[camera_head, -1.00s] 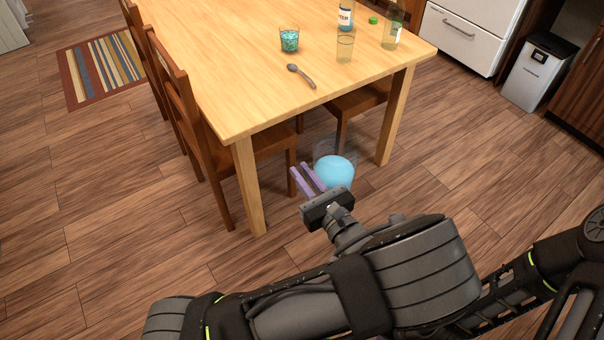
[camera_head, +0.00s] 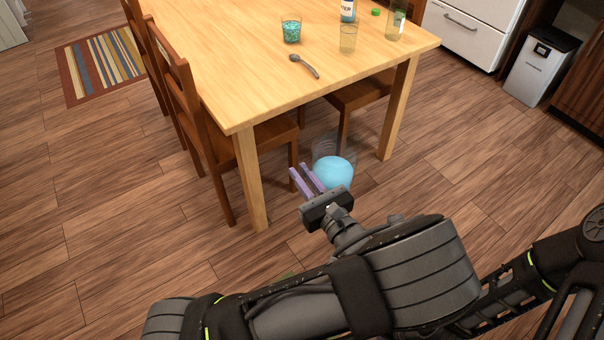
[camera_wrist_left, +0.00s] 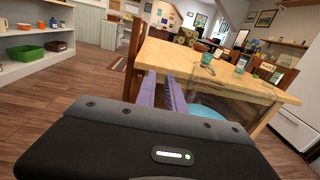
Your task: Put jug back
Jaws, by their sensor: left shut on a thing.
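The jug (camera_head: 333,172) is clear with light blue liquid in its lower part. It is held off the floor, in front of the table's near edge and between the two near legs. My left gripper (camera_head: 301,170), with purple fingers, is shut on the jug at its left side; the exact grip point is hard to make out. In the left wrist view the jug (camera_wrist_left: 208,113) shows just right of the fingers (camera_wrist_left: 164,82), see-through against the table. My right gripper is out of view.
The wooden table (camera_head: 225,85) holds a glass of turquoise pieces (camera_head: 291,31), a spoon (camera_head: 305,66), an empty glass (camera_head: 348,38) and bottles towards the back. Chairs (camera_head: 185,100) stand at its left and near side. A bin (camera_head: 537,66) stands at right. Open floor lies left.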

